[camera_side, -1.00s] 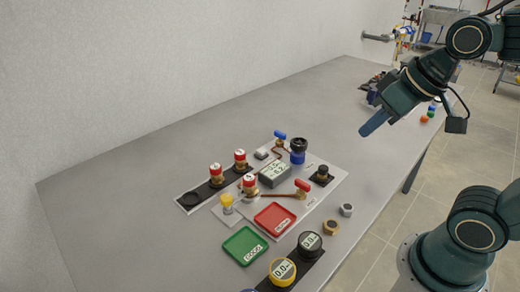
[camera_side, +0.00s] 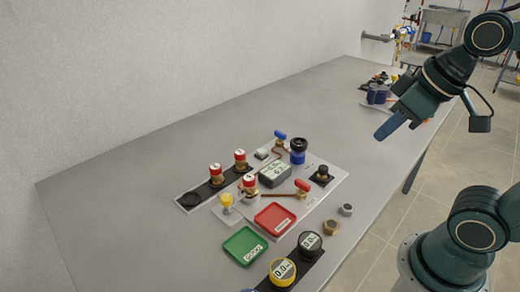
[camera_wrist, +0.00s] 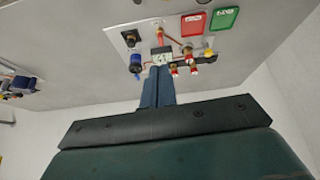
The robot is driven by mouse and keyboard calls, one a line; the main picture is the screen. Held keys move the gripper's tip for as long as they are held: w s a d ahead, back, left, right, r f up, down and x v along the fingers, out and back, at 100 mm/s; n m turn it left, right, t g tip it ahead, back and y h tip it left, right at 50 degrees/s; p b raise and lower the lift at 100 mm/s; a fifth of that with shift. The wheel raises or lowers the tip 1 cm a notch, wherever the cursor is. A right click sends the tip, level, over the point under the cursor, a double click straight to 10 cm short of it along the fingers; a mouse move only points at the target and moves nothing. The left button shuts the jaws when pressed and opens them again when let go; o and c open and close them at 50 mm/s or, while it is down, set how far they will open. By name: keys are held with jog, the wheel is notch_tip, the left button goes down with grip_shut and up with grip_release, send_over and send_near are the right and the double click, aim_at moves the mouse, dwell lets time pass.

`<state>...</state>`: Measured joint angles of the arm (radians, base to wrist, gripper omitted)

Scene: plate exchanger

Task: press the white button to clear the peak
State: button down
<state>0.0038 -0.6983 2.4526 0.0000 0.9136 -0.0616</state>
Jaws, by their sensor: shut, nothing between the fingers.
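A small pale block (camera_side: 262,154), possibly the white button, sits on the panel beside the blue-handled valve (camera_side: 281,135). It is too small to be sure, and I cannot make it out in the wrist view. A grey meter with a digital display (camera_side: 275,174) stands nearby; its display also shows in the wrist view (camera_wrist: 162,58). My gripper (camera_side: 381,137) is shut and empty, well above the table and to the right of the panel. In the wrist view its blue fingers (camera_wrist: 157,74) are together and hide part of the panel.
A red tray (camera_side: 275,218), a green tray (camera_side: 245,246), a red-handled valve (camera_side: 302,186), a blue cylinder (camera_side: 298,151) and several red-capped fittings (camera_side: 216,172) crowd the panel. Two round gauges (camera_side: 282,270) stand in front.

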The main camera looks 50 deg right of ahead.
jog(key=w+r+n+g, duration=0.1)
jog(key=w+r+n, duration=0.25)
jog(key=w, duration=0.55)
jog(key=n+g, duration=0.4)
jog(key=n, duration=1)
send_over(262, 151)
notch_tip(262, 151, down, 13)
jog(key=shift+r, duration=0.2)
jog(key=shift+f, duration=0.15)
notch_tip(262, 151, down, 14)
jog(key=shift+r, duration=0.15)
